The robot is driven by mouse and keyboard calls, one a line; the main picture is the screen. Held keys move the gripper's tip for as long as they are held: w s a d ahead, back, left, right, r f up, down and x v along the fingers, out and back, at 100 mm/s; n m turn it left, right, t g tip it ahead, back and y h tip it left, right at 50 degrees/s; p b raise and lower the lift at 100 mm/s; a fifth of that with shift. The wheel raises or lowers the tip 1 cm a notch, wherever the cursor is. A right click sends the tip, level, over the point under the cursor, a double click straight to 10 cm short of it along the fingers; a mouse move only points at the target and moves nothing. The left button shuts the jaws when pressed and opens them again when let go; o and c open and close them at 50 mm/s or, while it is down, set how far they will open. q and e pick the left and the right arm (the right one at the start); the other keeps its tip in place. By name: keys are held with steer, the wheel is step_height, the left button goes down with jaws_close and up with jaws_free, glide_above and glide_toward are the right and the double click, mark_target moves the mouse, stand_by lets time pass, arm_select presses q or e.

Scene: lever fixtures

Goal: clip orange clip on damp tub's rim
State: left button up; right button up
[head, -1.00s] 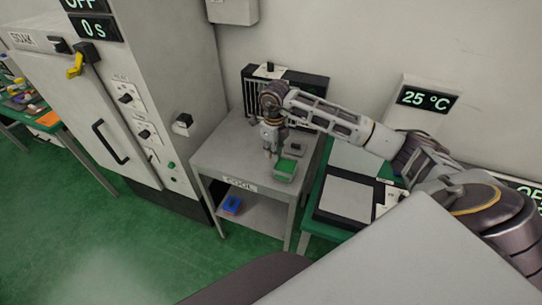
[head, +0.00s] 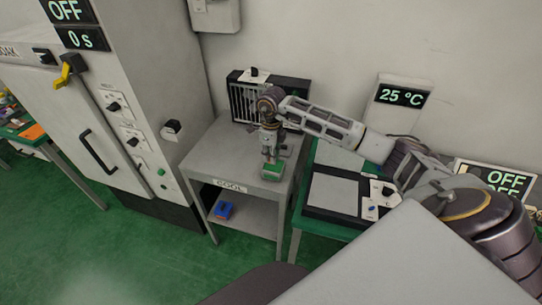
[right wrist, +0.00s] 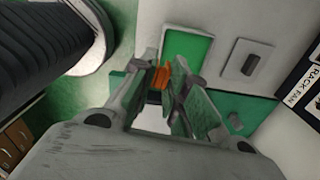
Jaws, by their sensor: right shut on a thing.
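My right gripper (head: 270,155) is over the cooling table, just above and behind a small green-topped tub (head: 272,171). In the right wrist view the gripper (right wrist: 170,95) is shut on the orange clip (right wrist: 162,77), which shows partly between the fingers. The tub's green top (right wrist: 190,48) lies just beyond the fingertips there. I cannot tell whether the clip touches the rim, because the fingers hide the spot. My left gripper is not in view.
The COOL table (head: 205,158) has a rack fan (head: 245,100) at its back. A grey plate with a dark handle (right wrist: 249,64) lies beside the tub. A blue box (head: 224,209) sits on the lower shelf. A tall SOAK cabinet (head: 150,60) stands left, a flat device (head: 335,194) right.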

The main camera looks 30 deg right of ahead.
mark_target(271, 172)
steer(key=shift+n, duration=0.7)
steer(key=shift+w, duration=0.1)
steer(key=shift+f+b, duration=1.25)
steer(key=shift+f, duration=0.25)
stand_by(0.4)
steer(key=shift+f+b, duration=1.85)
steer(key=shift+f, duration=0.25)
stand_by(1.6)
steer(key=o, duration=1.2)
